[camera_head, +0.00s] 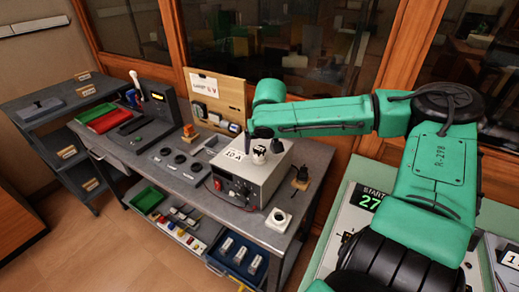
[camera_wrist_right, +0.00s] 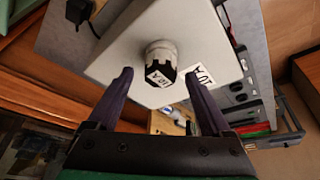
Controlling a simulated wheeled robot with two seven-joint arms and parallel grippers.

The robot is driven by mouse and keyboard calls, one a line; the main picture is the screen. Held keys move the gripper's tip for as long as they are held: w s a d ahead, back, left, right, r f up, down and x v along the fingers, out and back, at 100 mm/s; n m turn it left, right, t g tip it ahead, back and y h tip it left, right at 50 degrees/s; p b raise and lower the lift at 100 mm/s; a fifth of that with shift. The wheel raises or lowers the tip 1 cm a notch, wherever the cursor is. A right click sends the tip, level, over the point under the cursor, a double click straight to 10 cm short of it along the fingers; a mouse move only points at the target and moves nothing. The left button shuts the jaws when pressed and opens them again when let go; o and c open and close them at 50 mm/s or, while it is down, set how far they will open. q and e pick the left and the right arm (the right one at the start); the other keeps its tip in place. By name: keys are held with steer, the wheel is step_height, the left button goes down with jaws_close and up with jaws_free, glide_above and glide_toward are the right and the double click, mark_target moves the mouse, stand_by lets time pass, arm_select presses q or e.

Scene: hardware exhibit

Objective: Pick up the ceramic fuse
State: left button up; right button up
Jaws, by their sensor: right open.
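The ceramic fuse (camera_head: 259,153) stands upright on top of a grey box (camera_head: 270,172) with a 10 A label. In the right wrist view the fuse (camera_wrist_right: 160,55) shows a white body, a dark band and a small lettered label. My right gripper (camera_wrist_right: 158,75) is open, with its two dark fingers apart and the fuse ahead between their tips. In the head view the right gripper (camera_head: 262,140) hangs from my green arm just above the fuse. I cannot tell how far the tips are from it. My left gripper is not in view.
The box stands on a grey workbench (camera_head: 185,178). A white socket block (camera_head: 279,219) is in front of it, and a small dark part (camera_head: 300,178) stands to its right. A wooden board (camera_head: 218,98) stands behind. Red and green trays (camera_head: 108,120) lie at the far left.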

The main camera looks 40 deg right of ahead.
mark_target(259, 149)
steer(key=shift+x, duration=1.1)
steer(key=shift+r, duration=0.1)
jaws_close()
step_height(259, 149, up, 20)
